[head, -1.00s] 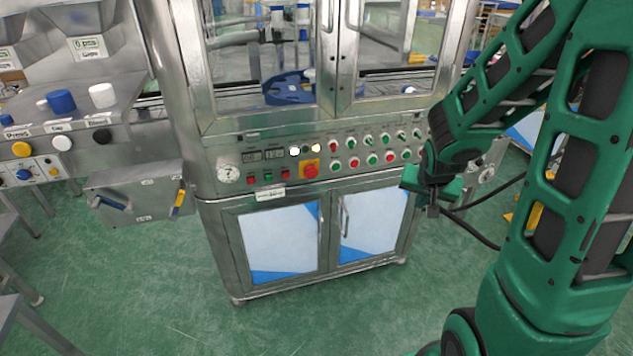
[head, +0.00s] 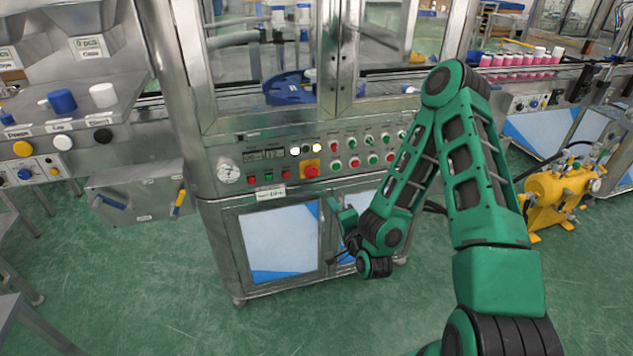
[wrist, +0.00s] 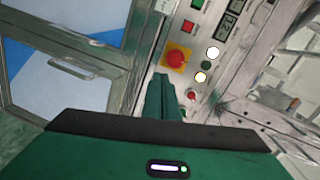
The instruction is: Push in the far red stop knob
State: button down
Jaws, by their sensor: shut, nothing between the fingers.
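A red mushroom-shaped stop knob (head: 310,170) sits on a yellow square plate on the front panel of the steel machine. In the wrist view the same knob (wrist: 175,59) shows just beyond the tips of my gripper's fingers. My gripper (head: 334,205) is in front of the cabinet doors, below and to the right of the knob. Its green fingers (wrist: 160,80) are shut and empty in the wrist view. The fingertips look apart from the knob, though the exact gap is hard to judge.
Small red and green buttons (head: 364,160) line the panel right of the knob. A round gauge (head: 228,171) and a display lie to its left. Cabinet doors with handles (head: 324,218) are below. A yellow pump (head: 555,195) stands at the right. The floor in front is clear.

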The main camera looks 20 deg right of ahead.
jog(key=m+t, duration=0.1)
jog(key=s+a+r+m, duration=0.1)
jog(key=m, duration=0.1)
jog(key=shift+s+a+t+h, duration=0.15)
jog(key=shift+s+t+h, duration=0.15)
jog(key=shift+t+h, duration=0.1)
jog(key=shift+w, duration=0.15)
send_near(315, 173)
jog(key=w, duration=0.6)
jog(key=shift+w+f, duration=0.1)
jog(key=shift+w, duration=0.2)
dwell(0.3)
